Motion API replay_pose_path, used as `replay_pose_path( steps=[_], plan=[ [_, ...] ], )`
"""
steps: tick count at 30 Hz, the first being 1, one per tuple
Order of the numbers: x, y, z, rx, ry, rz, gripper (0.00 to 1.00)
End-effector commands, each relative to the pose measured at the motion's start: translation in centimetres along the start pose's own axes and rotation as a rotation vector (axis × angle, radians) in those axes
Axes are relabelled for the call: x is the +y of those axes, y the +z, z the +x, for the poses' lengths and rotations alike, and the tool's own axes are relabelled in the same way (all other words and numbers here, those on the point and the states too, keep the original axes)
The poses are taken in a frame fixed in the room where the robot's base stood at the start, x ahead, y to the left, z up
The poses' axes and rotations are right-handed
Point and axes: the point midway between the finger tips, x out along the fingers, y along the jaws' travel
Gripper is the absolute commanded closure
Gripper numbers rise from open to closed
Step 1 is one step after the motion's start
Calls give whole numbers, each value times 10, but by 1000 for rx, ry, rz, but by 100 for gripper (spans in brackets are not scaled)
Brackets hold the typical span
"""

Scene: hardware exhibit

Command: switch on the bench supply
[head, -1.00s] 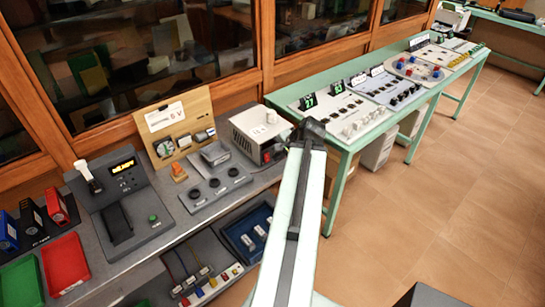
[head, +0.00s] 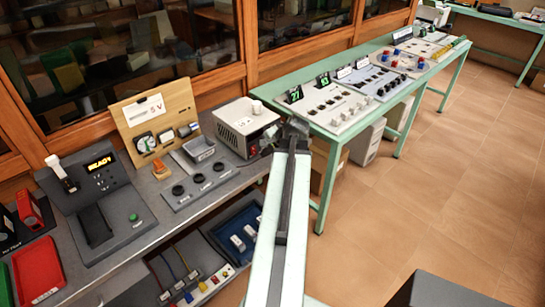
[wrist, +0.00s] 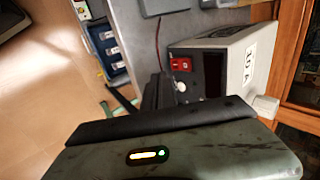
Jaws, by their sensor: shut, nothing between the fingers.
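The bench supply (head: 240,118) is a pale box with a dark front panel, standing at the right end of the grey bench. In the wrist view it appears turned on its side, with its pale case (wrist: 252,50), a red rocker switch (wrist: 180,64), a dark display window and a white knob on the front. My gripper (head: 296,128) is shut and empty, just right of the supply's front in the head view. In the wrist view my dark gripper (wrist: 158,90) is close below the switch. I cannot tell whether it touches the panel. The display looks dark.
A wooden gauge board (head: 150,115) stands behind. A green table (head: 345,130) with several instruments is to the right. Open floor lies at the right.

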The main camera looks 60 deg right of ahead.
Motion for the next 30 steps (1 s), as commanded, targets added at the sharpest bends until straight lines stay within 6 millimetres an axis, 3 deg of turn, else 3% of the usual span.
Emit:
replay_pose_path(
  steps=[1,9,21,25,30],
  plan=[
    [4,-1,18,-1,0,-2,100],
    [-20,0,40,0,1,-1,100],
    [-23,1,42,-1,-1,-2,100],
    [-27,15,54,-15,-38,-20,100],
    [-28,10,48,-11,-38,-14,100]
  ],
)
